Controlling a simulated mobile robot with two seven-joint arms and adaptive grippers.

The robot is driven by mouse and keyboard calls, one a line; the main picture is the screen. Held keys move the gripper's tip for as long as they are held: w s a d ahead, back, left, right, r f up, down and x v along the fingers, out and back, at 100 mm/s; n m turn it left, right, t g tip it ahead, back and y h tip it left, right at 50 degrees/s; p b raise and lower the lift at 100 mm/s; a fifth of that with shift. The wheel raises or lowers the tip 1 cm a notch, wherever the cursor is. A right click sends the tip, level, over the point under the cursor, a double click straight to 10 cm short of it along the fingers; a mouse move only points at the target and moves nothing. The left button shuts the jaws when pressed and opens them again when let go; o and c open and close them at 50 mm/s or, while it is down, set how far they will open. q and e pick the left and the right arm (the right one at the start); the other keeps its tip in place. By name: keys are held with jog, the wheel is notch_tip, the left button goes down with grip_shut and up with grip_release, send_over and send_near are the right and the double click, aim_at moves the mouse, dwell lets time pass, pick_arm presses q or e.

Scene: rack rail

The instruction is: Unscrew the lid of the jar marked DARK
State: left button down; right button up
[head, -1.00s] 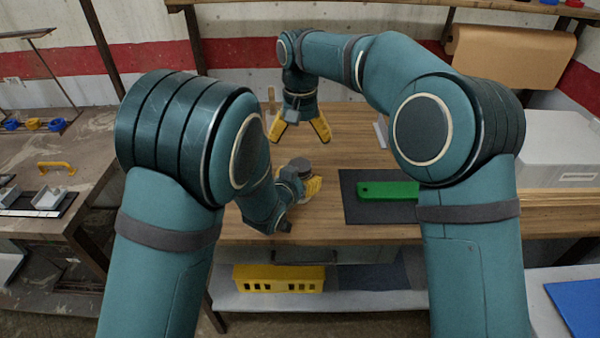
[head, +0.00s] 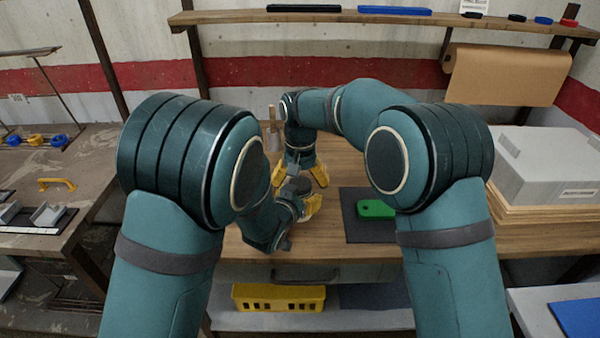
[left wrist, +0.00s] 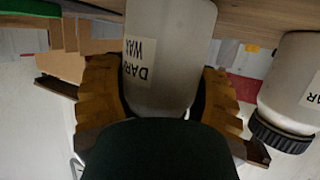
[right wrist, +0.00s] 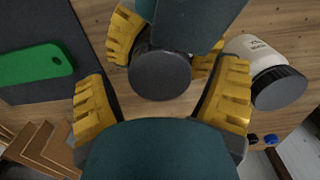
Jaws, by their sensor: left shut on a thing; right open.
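The jar marked DARK (left wrist: 160,60) is a whitish jar, seen in the left wrist view between the yellow fingers of my left gripper (left wrist: 158,95), which is shut on its body. Its dark round lid (right wrist: 160,75) faces the camera in the right wrist view. My right gripper (right wrist: 160,95) is open, its fingers on either side of the lid and apart from it. In the head view my right gripper (head: 299,180) is just behind and above my left gripper (head: 310,206); the jar is mostly hidden there.
A second whitish jar with a dark lid (right wrist: 278,88) stands close beside the held one. A green object (head: 376,209) lies on a dark mat (head: 358,232) to the right. A grey box (head: 545,165) sits at the far right. The bench front is clear.

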aim_at(300, 182)
jog(key=shift+f, duration=0.1)
jog(key=c, duration=1.3)
jog(key=shift+n, duration=0.8)
jog(key=shift+r, duration=0.25)
jog(key=shift+r, duration=0.9)
jog(key=shift+r, duration=0.1)
jog(key=shift+r, duration=1.9)
pick_arm(q)
grip_release()
